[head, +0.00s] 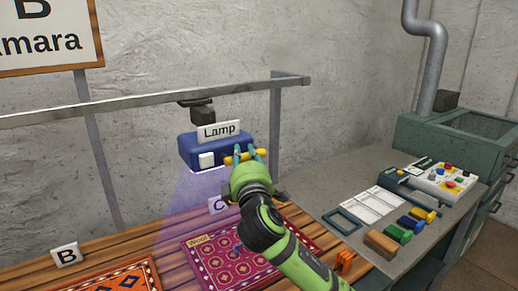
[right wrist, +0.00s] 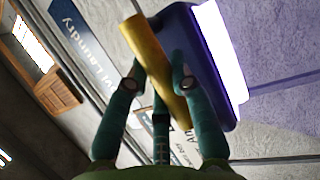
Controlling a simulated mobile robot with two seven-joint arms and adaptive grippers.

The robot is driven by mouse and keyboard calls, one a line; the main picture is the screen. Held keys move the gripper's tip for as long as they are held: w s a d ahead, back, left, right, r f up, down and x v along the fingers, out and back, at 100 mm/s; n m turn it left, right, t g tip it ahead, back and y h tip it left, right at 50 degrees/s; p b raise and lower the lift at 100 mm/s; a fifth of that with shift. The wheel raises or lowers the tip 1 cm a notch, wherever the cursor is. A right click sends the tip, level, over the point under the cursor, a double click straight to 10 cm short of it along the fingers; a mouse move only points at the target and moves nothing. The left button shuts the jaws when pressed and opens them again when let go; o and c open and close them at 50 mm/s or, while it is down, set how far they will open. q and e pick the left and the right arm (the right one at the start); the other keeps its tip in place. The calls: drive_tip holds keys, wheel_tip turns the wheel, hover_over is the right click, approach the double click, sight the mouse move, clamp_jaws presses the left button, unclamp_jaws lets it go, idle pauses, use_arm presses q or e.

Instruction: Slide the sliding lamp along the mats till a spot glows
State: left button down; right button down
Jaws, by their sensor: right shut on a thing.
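The blue lamp (head: 190,150), labelled "Lamp", hangs from a metal rail (head: 130,104). It casts a violet beam down toward the bench. My right gripper (head: 243,155) is shut on the lamp's yellow handle (head: 261,155); the handle (right wrist: 150,65) also lies between its fingers in the right wrist view. My left gripper is not in view.
A "B" tag (head: 66,255) stands behind the orange mat; a "C" tag (head: 217,205) is partly hidden. The rail's right post (head: 275,115) stands behind my gripper. A grey side table (head: 400,265) at right holds a control box (head: 450,178) and coloured blocks.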

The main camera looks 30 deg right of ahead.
sight(230, 148)
drive_tip(key=shift+s+a+r, duration=0.15)
drive_tip(key=shift+a, duration=1.5)
drive_tip(key=c, duration=1.3)
unclamp_jaws()
drive_tip(key=shift+o, duration=1.3)
drive_tip(key=v, duration=1.2)
drive_tip(key=shift+f, duration=0.2)
